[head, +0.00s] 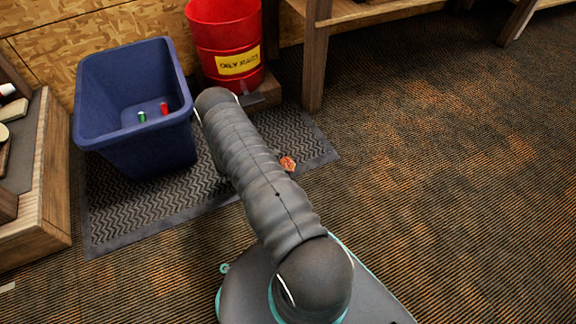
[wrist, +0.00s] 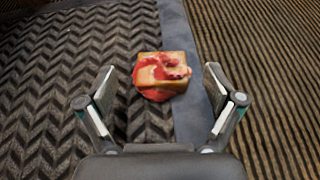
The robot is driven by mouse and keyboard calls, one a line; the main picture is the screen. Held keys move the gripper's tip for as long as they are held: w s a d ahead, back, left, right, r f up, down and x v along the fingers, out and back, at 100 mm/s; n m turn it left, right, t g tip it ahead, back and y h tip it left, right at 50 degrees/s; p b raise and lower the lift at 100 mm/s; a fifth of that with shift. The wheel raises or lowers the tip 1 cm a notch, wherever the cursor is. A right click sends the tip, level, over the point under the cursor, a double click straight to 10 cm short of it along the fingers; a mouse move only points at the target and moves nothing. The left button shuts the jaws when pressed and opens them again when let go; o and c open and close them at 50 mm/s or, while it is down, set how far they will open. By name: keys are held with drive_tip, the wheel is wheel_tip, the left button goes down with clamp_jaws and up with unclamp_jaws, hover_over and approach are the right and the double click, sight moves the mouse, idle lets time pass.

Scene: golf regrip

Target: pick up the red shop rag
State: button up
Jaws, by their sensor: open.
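A small lump with red, crumpled-looking patches over a tan, block-like body (wrist: 162,72) lies on the dark mat near its grey border in the wrist view. It looks more like a slice of bread with red topping than cloth, and I see no other red rag. It also shows as a small orange-red lump in the head view (head: 287,163), just right of my arm. My gripper (wrist: 159,82) is open and empty, its fingers on either side of the lump in the picture. Whether they are level with it I cannot tell. In the head view my gripper is hidden behind my arm.
A blue bin (head: 135,150) with a green and a red item inside stands on the chevron mat (head: 130,215). A red "oily rags" can (head: 225,35) stands behind. A wooden bench leg (head: 314,65) is right of it. Carpet at right is clear.

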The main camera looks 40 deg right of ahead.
sight(287, 163)
drive_tip(key=shift+f+x, duration=0.15)
drive_tip(key=shift+x, duration=1.4)
drive_tip(key=shift+f+x, duration=0.1)
drive_tip(key=shift+x, duration=1.45)
drive_tip(key=shift+a, duration=0.1)
drive_tip(key=c, duration=1.1)
